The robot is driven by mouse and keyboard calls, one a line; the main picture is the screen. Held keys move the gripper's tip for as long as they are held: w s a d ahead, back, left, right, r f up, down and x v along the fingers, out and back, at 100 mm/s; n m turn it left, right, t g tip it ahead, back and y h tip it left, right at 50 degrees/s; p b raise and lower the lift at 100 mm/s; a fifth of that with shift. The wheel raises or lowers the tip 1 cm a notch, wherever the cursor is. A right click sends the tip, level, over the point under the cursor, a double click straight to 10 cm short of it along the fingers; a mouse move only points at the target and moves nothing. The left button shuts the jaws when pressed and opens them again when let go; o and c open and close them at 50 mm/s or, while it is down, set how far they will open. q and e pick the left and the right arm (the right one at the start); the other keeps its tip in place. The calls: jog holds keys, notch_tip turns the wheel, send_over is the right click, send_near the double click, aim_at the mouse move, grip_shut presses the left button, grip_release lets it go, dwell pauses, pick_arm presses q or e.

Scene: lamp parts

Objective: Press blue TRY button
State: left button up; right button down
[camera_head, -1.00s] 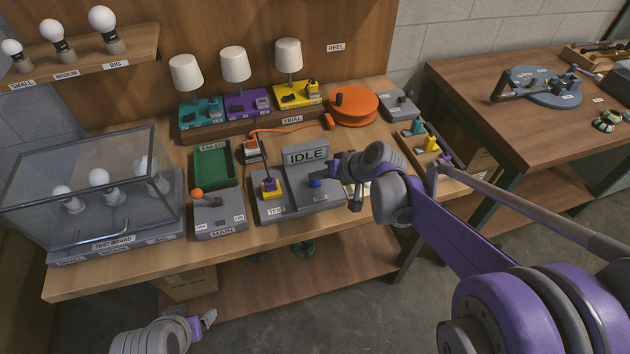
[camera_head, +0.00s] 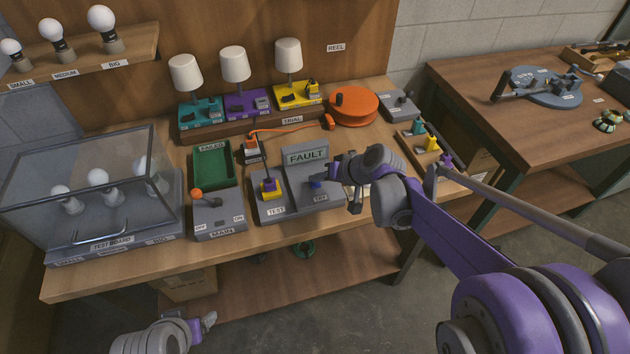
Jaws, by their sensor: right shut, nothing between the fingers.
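The blue TRY button (camera_head: 316,184) sits on the grey tester box (camera_head: 293,207), above the TRY label. The box's display (camera_head: 306,156) reads FAULT. A yellow and purple piece (camera_head: 269,187) sits on the box's left part, by the TEST label. My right gripper (camera_head: 330,177) is shut, with its tip at or just over the blue button; I cannot tell whether it touches. My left gripper (camera_head: 208,320) is low at the bottom left, in front of the table, far from the button; its jaw state is unclear.
The MAIN switch box (camera_head: 220,220) with its orange-knobbed lever stands left of the tester. The green FAILED tray (camera_head: 213,164) and glass-covered test board (camera_head: 112,245) lie farther left. An orange reel (camera_head: 354,107) and three lamps (camera_head: 235,66) stand behind.

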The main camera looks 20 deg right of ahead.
aim_at(318, 185)
dwell(0.3)
pick_arm(q)
jog(key=shift+w+r+p, duration=0.2)
jog(key=shift+r+p, duration=0.45)
jog(key=shift+r, duration=0.05)
pick_arm(e)
jog(key=shift+r, duration=0.9)
jog(key=shift+r, duration=0.1)
jog(key=shift+r+p, duration=1.65)
jog(key=shift+r, duration=0.8)
pick_arm(q)
jog(key=r, duration=0.2)
jog(key=w+r, duration=0.1)
jog(key=r, duration=0.1)
jog(key=shift+w, duration=0.1)
pick_arm(e)
jog(key=shift+f, duration=0.1)
jog(key=s+d+f+g+h, duration=0.1)
jog(key=s+f+h, duration=0.1)
jog(key=s, duration=1)
jog(key=s+d+f+n+h, duration=0.1)
jog(key=s+f+h, duration=0.1)
jog(key=s, duration=1.1)
jog(key=shift+s+d+f+g+h, duration=0.15)
jog(key=shift+s+d+g+h, duration=0.2)
jog(key=shift+h, duration=0.45)
